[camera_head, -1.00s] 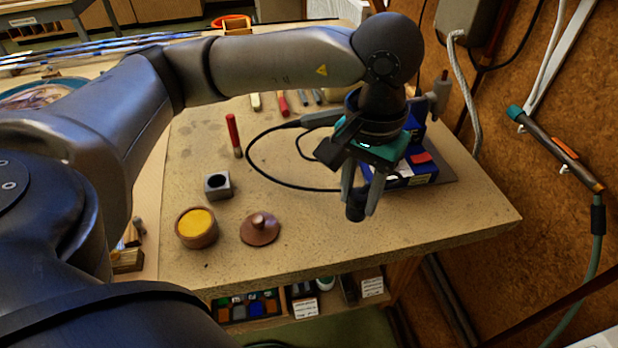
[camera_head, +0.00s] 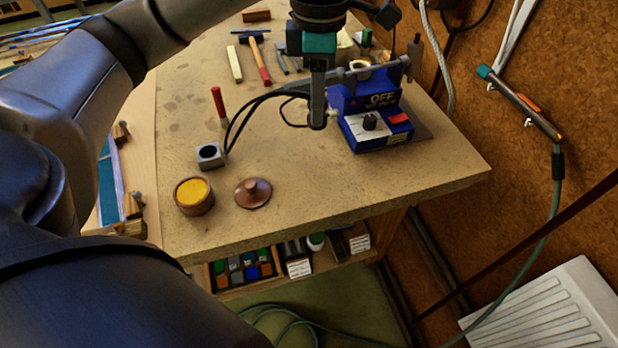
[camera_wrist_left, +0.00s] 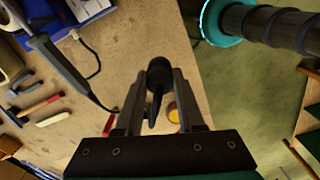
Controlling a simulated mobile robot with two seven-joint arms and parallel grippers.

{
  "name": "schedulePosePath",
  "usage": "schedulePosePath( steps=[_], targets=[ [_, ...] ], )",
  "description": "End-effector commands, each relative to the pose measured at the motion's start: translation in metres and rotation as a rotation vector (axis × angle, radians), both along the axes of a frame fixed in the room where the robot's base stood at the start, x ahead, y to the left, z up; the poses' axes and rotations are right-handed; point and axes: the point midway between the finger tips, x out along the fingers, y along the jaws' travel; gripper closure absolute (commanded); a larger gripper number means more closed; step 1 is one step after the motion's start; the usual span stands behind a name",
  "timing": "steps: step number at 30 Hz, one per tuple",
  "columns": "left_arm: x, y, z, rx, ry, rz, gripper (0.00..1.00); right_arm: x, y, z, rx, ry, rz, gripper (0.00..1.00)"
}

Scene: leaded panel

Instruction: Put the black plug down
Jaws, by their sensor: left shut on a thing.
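The black plug (camera_wrist_left: 158,72) is a small dark round-ended piece between the fingertips of my left gripper (camera_wrist_left: 155,95) in the wrist view. In the head view my left gripper (camera_head: 318,112) points down over the bench, left of the blue station (camera_head: 378,122), shut on the plug. The plug is small and dark at the fingertips there. I cannot tell whether it touches the bench top (camera_head: 330,185). A black cord (camera_head: 245,115) loops on the bench left of the gripper. My right gripper is not in view.
A hammer (camera_head: 259,62) lies behind. The front right of the bench is clear.

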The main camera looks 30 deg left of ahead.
Motion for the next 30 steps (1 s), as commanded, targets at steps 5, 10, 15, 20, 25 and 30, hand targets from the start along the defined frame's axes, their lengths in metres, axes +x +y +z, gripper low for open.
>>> schedulePosePath(
  steps=[5, 10, 15, 20, 25, 30],
  targets=[
    [0.004, 0.012, 0.012, -0.006, 0.003, 0.334, 1.0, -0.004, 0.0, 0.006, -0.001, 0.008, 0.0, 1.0],
    [0.006, 0.018, 0.018, -0.01, 0.005, 0.524, 1.0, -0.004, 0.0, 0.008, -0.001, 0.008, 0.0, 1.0],
    [0.006, 0.019, 0.01, -0.01, 0.01, 0.583, 1.0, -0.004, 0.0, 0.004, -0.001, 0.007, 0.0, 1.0],
    [0.006, 0.019, -0.022, -0.011, 0.013, 0.584, 1.0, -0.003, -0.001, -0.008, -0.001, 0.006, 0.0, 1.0],
    [0.006, 0.019, -0.061, -0.011, 0.013, 0.583, 1.0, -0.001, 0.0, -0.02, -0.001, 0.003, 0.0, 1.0],
    [0.005, 0.019, -0.102, -0.01, 0.013, 0.583, 1.0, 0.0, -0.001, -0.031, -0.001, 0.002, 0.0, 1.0]
  ],
)
